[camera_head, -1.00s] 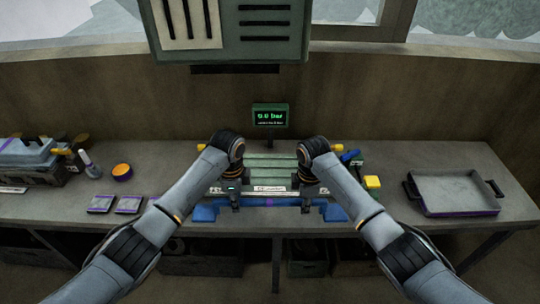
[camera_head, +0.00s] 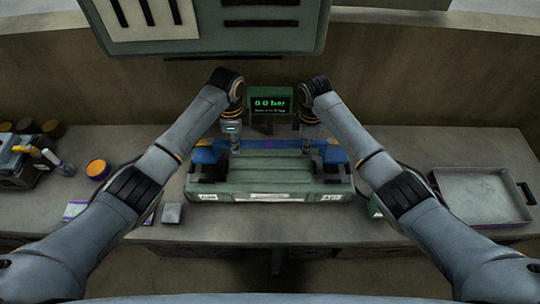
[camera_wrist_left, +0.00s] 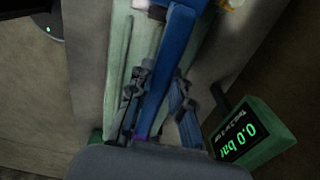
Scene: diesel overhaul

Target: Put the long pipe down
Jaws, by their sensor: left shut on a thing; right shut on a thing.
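The long pipe (camera_head: 269,144) is blue with a purple band near its middle. It lies crosswise over the back of the green fixture (camera_head: 267,182), with blue ends reaching forward on both sides. I cannot tell whether it touches the fixture. My left gripper (camera_head: 235,146) is shut on the pipe left of the band. My right gripper (camera_head: 307,145) is shut on it right of the band. In the left wrist view the pipe (camera_wrist_left: 172,65) runs between the fingers of my left gripper (camera_wrist_left: 160,100), above the green fixture (camera_wrist_left: 118,60).
A display (camera_head: 270,104) reading 0.0 bar stands just behind the pipe. A grey tray (camera_head: 484,215) is at right. An orange-topped round container (camera_head: 97,169) and a toolbox (camera_head: 15,165) are at left. A large panel (camera_head: 215,25) hangs above.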

